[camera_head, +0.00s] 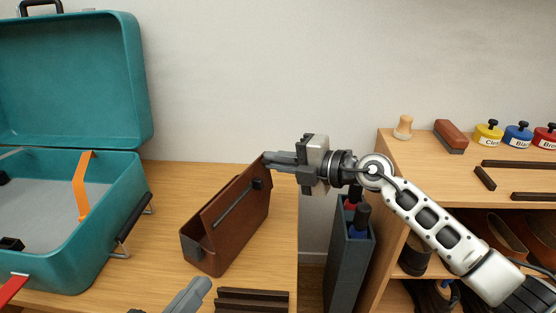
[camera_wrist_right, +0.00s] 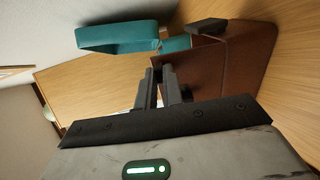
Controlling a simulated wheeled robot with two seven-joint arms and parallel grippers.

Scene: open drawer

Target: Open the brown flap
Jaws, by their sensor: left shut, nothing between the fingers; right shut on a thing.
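A brown leather case (camera_head: 222,243) stands on the wooden table, right of the teal suitcase. Its brown flap (camera_head: 233,194) forms the tall upper part, and a thin dark rod runs along its near side. My right gripper (camera_head: 268,159) is shut at the flap's upper far corner, pointing left. In the right wrist view, its fingers (camera_wrist_right: 160,78) meet the brown panel (camera_wrist_right: 202,66); the exact contact is partly hidden.
The open teal suitcase (camera_head: 112,215), with an orange strap (camera_head: 82,185), fills the left. Right of the table edge stands a dark bin (camera_head: 350,260) with handles in it. The table between suitcase and case is bare.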

